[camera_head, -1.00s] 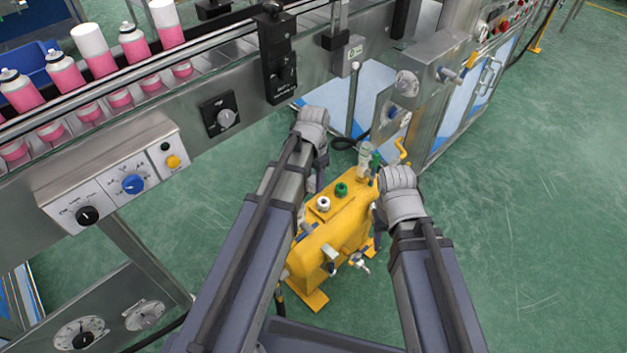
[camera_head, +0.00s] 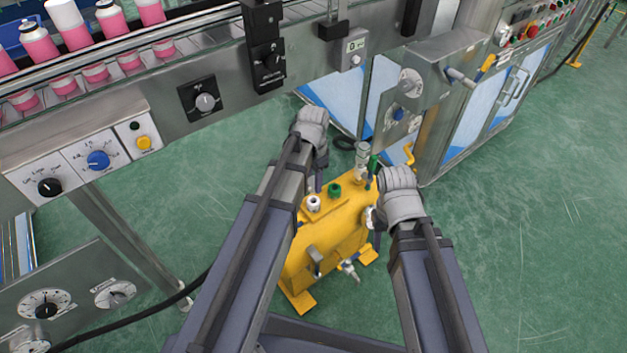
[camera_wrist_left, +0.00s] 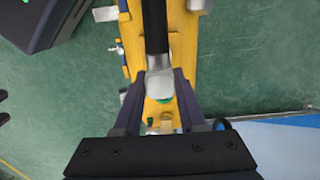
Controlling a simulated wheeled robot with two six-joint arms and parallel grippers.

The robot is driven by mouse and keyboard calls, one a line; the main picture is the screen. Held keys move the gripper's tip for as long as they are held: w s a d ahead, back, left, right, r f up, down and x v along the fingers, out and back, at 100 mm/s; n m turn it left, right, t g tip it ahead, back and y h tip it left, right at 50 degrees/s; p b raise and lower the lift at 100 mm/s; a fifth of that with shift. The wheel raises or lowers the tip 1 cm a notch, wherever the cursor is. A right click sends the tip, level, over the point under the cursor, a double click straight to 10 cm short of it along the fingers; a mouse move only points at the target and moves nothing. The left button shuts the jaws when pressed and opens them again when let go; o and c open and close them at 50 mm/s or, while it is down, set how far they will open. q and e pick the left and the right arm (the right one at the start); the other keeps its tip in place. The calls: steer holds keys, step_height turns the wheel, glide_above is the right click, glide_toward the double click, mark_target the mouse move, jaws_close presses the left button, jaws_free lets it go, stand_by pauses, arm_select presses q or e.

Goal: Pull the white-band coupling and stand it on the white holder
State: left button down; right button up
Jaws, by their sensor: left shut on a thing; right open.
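My left gripper (camera_head: 318,180) is over the far left part of the yellow tank unit; its fingers are mostly hidden there. In the left wrist view the gripper (camera_wrist_left: 160,100) is shut on a grey coupling (camera_wrist_left: 159,82) at the end of a black hose (camera_wrist_left: 155,28). A green ring shows just beyond the coupling; I cannot tell whether they touch. No white band is clear. A white-topped fitting (camera_head: 313,203), perhaps the white holder, stands on the tank beside a green-topped one (camera_head: 334,190). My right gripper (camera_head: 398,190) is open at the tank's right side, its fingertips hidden.
The yellow tank (camera_head: 325,245) stands on the green floor with a tap (camera_head: 349,270) in front. A steel conveyor with pink cans (camera_head: 117,18) and a control panel (camera_head: 95,160) is at left. A steel cabinet (camera_head: 470,110) is behind. The floor at right is clear.

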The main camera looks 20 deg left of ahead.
arm_select(q)
steer(key=shift+f+b, duration=2.2)
steer(key=shift+f, duration=0.2)
steer(key=shift+f+b, duration=0.55)
stand_by(0.7)
steer(key=shift+c, duration=2)
jaws_free()
steer(key=shift+r, duration=0.1)
step_height(320, 180, up, 8)
steer(key=p, duration=0.8)
steer(key=shift+f, duration=0.2)
